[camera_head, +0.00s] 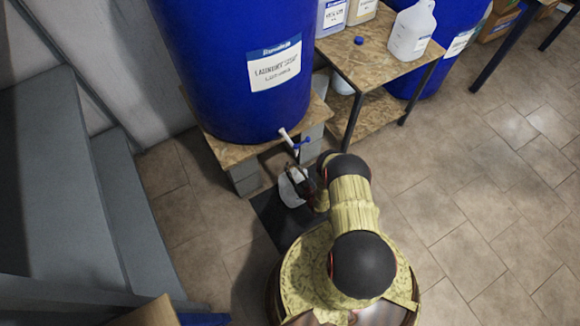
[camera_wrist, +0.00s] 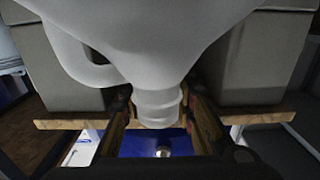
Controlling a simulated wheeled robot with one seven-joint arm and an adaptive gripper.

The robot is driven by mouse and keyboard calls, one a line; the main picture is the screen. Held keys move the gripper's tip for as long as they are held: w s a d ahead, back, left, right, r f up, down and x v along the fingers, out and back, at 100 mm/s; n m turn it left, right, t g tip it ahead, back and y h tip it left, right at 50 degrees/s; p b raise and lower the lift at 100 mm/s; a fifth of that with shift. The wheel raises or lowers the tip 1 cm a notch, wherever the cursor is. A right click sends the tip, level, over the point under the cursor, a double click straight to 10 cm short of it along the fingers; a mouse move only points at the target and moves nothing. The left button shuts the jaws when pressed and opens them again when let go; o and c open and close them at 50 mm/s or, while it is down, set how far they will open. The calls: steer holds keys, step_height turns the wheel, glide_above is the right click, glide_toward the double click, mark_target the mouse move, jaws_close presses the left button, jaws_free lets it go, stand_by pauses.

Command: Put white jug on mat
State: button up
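A white jug (camera_head: 291,188) with a narrow neck stands low in front of the stand under the blue drum, below its tap. It is at the far end of the dark mat (camera_head: 272,211); I cannot tell if its base touches the mat. In the wrist view the jug (camera_wrist: 150,40) appears upside down, with its ribbed neck between the two fingers and its handle to the left. My gripper (camera_wrist: 160,108) has a finger on either side of the neck; whether they press on it is unclear. My arm hides part of jug and mat in the head view.
A blue drum (camera_head: 235,65) with a white and blue tap (camera_head: 291,140) stands on a wooden board over grey blocks (camera_head: 243,180). Another white jug (camera_head: 412,32) and a blue cap (camera_head: 359,40) are on the wooden table (camera_head: 372,62). Grey steps (camera_head: 60,190) are left; tiled floor is clear right.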

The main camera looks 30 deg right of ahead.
steer(key=o, duration=0.5)
steer(key=shift+c, duration=0.2)
steer(key=shift+r, duration=0.1)
steer(key=s+p, duration=0.3)
steer(key=s, duration=0.9)
steer(key=shift+d, duration=0.15)
